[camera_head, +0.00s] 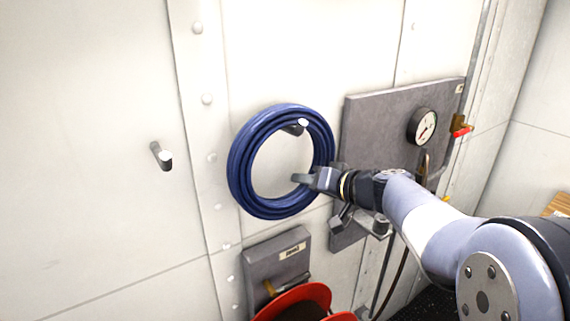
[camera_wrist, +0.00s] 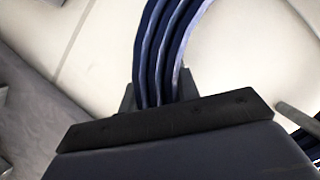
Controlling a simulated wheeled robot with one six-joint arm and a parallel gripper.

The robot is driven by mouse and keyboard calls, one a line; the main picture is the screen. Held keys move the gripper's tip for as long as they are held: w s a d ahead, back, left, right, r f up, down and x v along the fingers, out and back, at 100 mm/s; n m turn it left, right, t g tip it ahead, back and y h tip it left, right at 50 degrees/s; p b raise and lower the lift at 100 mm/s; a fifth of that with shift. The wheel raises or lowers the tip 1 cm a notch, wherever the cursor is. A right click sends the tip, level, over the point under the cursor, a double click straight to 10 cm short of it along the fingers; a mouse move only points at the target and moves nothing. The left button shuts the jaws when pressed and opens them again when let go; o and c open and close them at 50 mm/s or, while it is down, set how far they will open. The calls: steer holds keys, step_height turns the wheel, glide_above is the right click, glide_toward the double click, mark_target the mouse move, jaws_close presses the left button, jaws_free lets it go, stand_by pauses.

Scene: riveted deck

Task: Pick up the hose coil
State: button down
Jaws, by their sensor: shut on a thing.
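The hose coil (camera_head: 243,170) is a dark blue ring of several turns. In the head view it hangs against the white riveted wall, with a peg (camera_head: 297,127) inside its upper part. My gripper (camera_head: 312,179) is at the coil's lower right side, with one finger showing inside the ring. In the wrist view the coil's strands (camera_wrist: 165,50) run down between the jaws (camera_wrist: 155,100), which are shut on them. The strands hide much of the fingers. I cannot tell whether the coil's weight rests on the peg.
An empty peg (camera_head: 161,156) sticks out of the wall at left. A grey panel with a gauge (camera_head: 422,126) and a red-handled valve (camera_head: 460,128) is at right. A red reel (camera_head: 300,298) and its grey bracket (camera_head: 277,257) stand below the coil.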

steer(key=shift+r, duration=0.15)
steer(key=r, duration=0.2)
steer(key=r+p, duration=0.1)
steer(key=r, duration=0.1)
steer(key=s+r, duration=0.1)
steer(key=r, duration=0.2)
steer(key=shift+d+p, duration=0.3)
steer(key=shift+d, duration=0.05)
steer(key=s+d+b, duration=0.2)
steer(key=s+d, duration=0.8)
steer(key=s, duration=0.5)
steer(key=shift+s+d, duration=0.25)
steer(key=shift+s, duration=0.05)
